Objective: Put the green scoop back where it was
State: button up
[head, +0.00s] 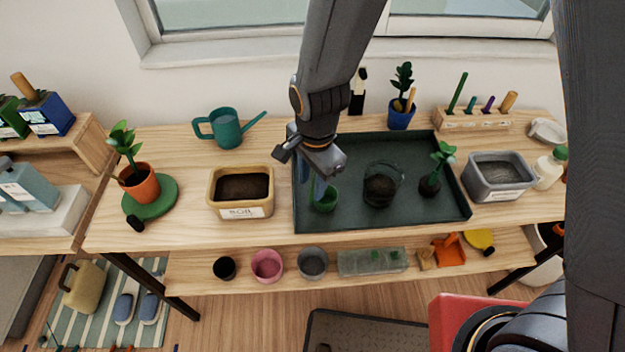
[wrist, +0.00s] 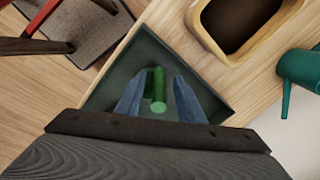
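The green scoop (head: 326,201) is at the left front part of the dark green tray (head: 345,222). In the wrist view its green handle (wrist: 158,92) points toward the camera, between the two blue-grey fingers. My gripper (head: 317,186) reaches down over the scoop. In the wrist view my gripper (wrist: 158,84) is open, with a gap visible on each side of the handle. Whether the scoop touches the tray floor cannot be told.
The tray also holds a clear pot with soil (head: 380,190) and a small plant (head: 431,184). A soil box (head: 241,207) stands left of the tray and a grey tub (head: 498,187) right. A wooden holder (head: 472,121) with upright tools stands behind. Pots line the lower shelf.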

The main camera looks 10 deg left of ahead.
jog(key=shift+r, duration=0.1)
notch_tip(320, 180, up, 12)
jog(key=s+b, duration=0.1)
jog(key=b, duration=0.1)
jog(key=shift+d, duration=0.4)
jog(key=d+f+n, duration=0.3)
jog(key=d+n, duration=0.5)
jog(key=d, duration=1.8)
jog(key=shift+d+n+t+h, duration=0.25)
jog(key=shift+n+t+h, duration=0.05)
jog(key=shift+h, duration=0.1)
jog(key=shift+f+b, duration=0.4)
jog(key=shift+b, duration=0.15)
